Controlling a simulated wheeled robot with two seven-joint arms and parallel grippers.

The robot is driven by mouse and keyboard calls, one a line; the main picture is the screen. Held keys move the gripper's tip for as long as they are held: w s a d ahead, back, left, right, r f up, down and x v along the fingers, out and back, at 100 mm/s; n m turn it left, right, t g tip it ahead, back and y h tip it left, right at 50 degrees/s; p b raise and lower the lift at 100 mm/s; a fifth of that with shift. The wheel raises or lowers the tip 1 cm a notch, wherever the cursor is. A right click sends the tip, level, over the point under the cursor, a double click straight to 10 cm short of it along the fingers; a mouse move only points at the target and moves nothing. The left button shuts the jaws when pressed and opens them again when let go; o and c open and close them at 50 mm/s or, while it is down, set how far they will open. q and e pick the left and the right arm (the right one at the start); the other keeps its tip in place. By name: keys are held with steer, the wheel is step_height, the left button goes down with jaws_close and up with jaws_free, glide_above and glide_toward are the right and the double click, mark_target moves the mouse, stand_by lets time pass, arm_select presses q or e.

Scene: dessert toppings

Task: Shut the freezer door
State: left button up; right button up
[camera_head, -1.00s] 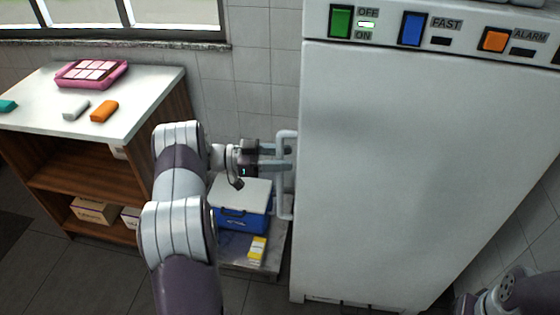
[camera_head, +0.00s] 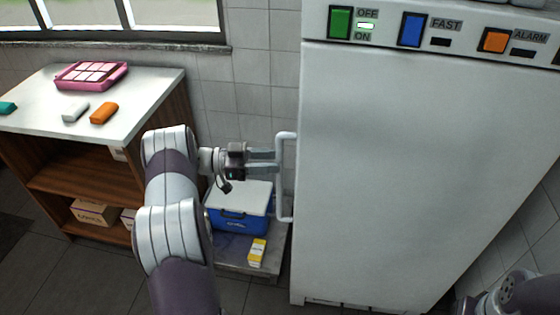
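The white freezer door (camera_head: 420,175) fills the right half of the view. It looks flush under the control panel, with no gap showing along the edges in view. Its pale bar handle (camera_head: 280,195) stands out from the door's left side. My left gripper (camera_head: 278,161) points right at the upper part of the handle. Its two fingers are apart, with their tips at the handle bar and nothing visibly held. I cannot tell whether they touch it. Only a piece of my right arm shows at the bottom right corner; its gripper is out of view.
The control panel (camera_head: 465,32) has green, blue and orange switches. A blue cooler (camera_head: 238,221) with a white lid and a yellow box (camera_head: 257,252) sit on a low platform below my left gripper. A wooden counter (camera_head: 140,95) with a pink tray (camera_head: 92,75) stands left.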

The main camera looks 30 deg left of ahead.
arm_select(q)
steer(key=v, duration=0.9)
steer(key=shift+a+b, duration=0.25)
steer(key=shift+b, duration=0.1)
steer(key=shift+s, duration=0.1)
